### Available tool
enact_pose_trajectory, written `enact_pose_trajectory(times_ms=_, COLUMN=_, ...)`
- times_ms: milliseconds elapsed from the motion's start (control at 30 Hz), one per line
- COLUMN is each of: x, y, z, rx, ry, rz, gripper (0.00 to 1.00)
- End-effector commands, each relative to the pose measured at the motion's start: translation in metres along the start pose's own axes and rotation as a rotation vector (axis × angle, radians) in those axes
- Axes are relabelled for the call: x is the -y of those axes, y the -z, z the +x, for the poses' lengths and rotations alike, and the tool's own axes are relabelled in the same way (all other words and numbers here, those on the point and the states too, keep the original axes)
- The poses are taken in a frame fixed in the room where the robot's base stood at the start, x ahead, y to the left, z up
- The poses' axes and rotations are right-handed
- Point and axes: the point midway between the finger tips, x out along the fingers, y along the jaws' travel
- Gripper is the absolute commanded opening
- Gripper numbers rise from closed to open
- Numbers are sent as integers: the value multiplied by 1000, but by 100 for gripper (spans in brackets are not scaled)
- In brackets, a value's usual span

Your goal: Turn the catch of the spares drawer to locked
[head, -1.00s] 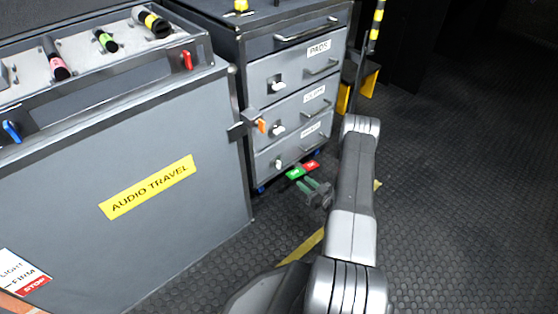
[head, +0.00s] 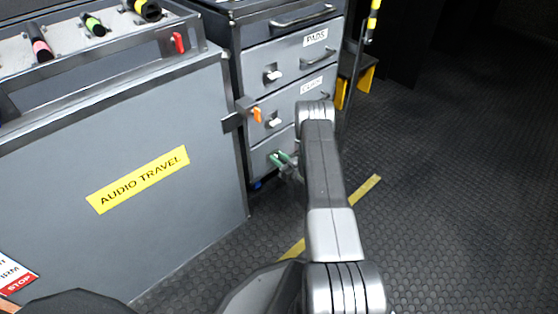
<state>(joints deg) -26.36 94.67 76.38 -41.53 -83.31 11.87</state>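The drawer cabinet (head: 238,100) stands left of my arm in the head view. Its top drawer (head: 290,62) is labelled PADS, and the middle drawer (head: 290,108) has a blurred label. The bottom drawer (head: 262,152) has its label hidden behind my arm. No label that I can read says spares; the bottom drawer may be it. My gripper (head: 280,158), with green fingertips, is at the front of the bottom drawer, where its catch is. The fingers cover most of that catch, so its position is unclear. I cannot tell whether they touch it or are closed on it.
A grey console (head: 120,230) with an AUDIO TRAVEL label fills the left. An orange latch (head: 257,114) sits at the cabinet's left edge. A yellow floor strip (head: 366,188) runs under my arm. A yellow-sided step (head: 366,77) stands behind. The floor at right is clear.

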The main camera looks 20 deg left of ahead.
Motion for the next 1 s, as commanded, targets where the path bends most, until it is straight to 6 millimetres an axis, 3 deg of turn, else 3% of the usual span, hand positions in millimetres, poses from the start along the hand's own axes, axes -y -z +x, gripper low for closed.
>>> enact_pose_trajectory(times_ms=267, x=0, y=0, z=2, rx=0, ry=-1, rz=0, gripper=29)
enact_pose_trajectory(times_ms=433, x=0, y=0, z=1, rx=0, ry=-1, rz=0, gripper=0)
enact_pose_trajectory(times_ms=767, x=0, y=0, z=1, rx=1, ry=-1, rz=20, gripper=0)
enact_pose_trajectory(times_ms=1000, x=-3, y=0, z=1, rx=1, ry=-1, rz=126, gripper=0)
